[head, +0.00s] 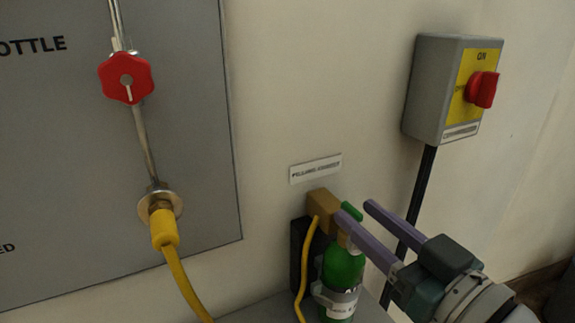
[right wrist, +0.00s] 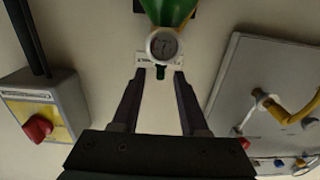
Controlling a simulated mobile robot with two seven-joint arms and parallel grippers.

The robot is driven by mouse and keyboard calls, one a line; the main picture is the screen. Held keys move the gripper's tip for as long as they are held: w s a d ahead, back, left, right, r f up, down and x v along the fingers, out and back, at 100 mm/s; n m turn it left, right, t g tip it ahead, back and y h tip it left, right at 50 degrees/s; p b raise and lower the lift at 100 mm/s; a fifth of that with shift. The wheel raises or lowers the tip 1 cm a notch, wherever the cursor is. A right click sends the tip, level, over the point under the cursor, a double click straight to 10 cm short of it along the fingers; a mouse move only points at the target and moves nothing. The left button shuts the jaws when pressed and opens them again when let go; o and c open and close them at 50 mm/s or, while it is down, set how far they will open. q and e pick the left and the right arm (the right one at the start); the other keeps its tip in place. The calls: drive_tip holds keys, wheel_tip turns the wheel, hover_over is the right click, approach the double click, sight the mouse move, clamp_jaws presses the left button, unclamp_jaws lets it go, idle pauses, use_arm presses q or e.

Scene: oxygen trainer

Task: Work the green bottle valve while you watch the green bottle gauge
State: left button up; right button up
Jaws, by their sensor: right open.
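The green bottle (head: 343,268) stands upright at the wall in the lower middle of the head view, with a brass-coloured block (head: 322,208) at its top. The green bottle valve (head: 352,211) shows beside the block, partly covered by a finger. My right gripper (head: 354,210) is open, its two purple fingers reaching in from the lower right around the valve. My left gripper is out of view.
A grey box with a red rotary switch (head: 483,89) hangs on the wall at right. A grey panel with a red knob (head: 127,78) and a yellow hose (head: 172,262) is at left. A small label (head: 315,169) sits above the bottle.

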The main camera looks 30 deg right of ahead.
drive_tip(key=s, duration=0.7)
idle(0.7)
drive_tip(key=w+b, duration=0.8)
drive_tip(key=b, duration=0.5)
drive_tip(key=shift+w, duration=1)
drive_tip(key=shift+c, duration=0.4)
